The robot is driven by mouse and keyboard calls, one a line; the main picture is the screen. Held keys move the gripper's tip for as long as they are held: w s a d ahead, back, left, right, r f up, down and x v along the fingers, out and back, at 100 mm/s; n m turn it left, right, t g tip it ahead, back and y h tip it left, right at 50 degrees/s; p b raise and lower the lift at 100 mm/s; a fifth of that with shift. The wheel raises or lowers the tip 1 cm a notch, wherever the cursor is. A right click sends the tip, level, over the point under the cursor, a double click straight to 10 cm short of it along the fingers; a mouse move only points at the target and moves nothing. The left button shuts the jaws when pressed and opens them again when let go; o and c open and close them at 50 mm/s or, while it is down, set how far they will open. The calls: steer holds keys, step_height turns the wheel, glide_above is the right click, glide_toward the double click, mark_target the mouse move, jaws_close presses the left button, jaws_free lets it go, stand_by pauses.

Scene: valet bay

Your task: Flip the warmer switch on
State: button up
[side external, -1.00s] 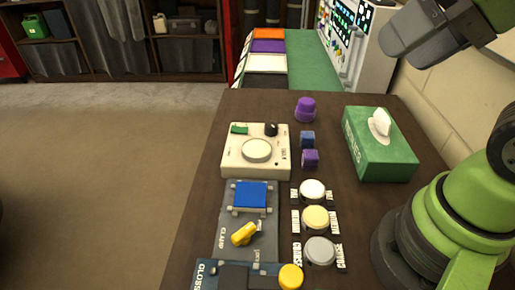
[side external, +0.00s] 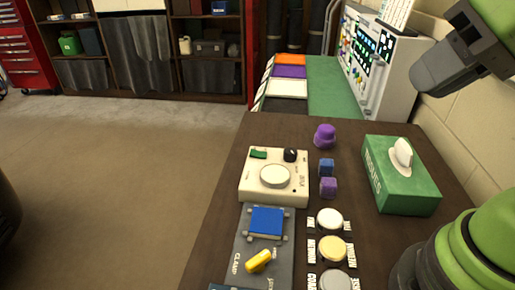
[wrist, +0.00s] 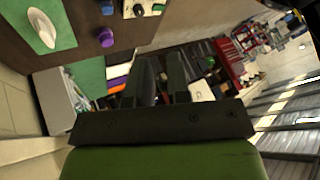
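A cream box (side external: 262,195) with a round white plate stands on the dark table in the side external view. It has a small green switch (side external: 258,154) at its back left corner and a black knob (side external: 290,155) at its back right. Its label is too small to read, so I cannot confirm it is the warmer. Whether the switch is on cannot be told. The box also shows partly at the top of the wrist view (wrist: 152,3). My gripper (side external: 425,80) is high at the upper right, well away from the box. In the wrist view its dark fingers (wrist: 160,72) stand apart, with nothing between them.
A panel with a blue pad (side external: 267,221) and yellow lever (side external: 259,261) lies in front, beside several round buttons (side external: 333,249).

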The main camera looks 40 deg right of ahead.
steer(key=w+n, duration=0.1)
steer(key=w, duration=0.1)
steer(key=w+r+n+g, duration=0.1)
steer(key=w, duration=0.2)
steer(key=w+n, duration=0.1)
steer(key=w, duration=0.1)
steer(key=shift+w+r, duration=0.4)
jaws_close()
steer(key=n+g, duration=0.4)
steer(key=n, duration=0.6)
glide_above(251, 151)
steer(key=s+d, duration=0.3)
steer(key=d, duration=0.1)
step_height(251, 151, down, 14)
steer(key=shift+s+a+r+y, duration=0.15)
steer(key=shift+s+a+y, duration=0.05)
steer(key=shift+a+y, duration=0.1)
steer(key=x, duration=1.4)
steer(key=shift+d, duration=0.25)
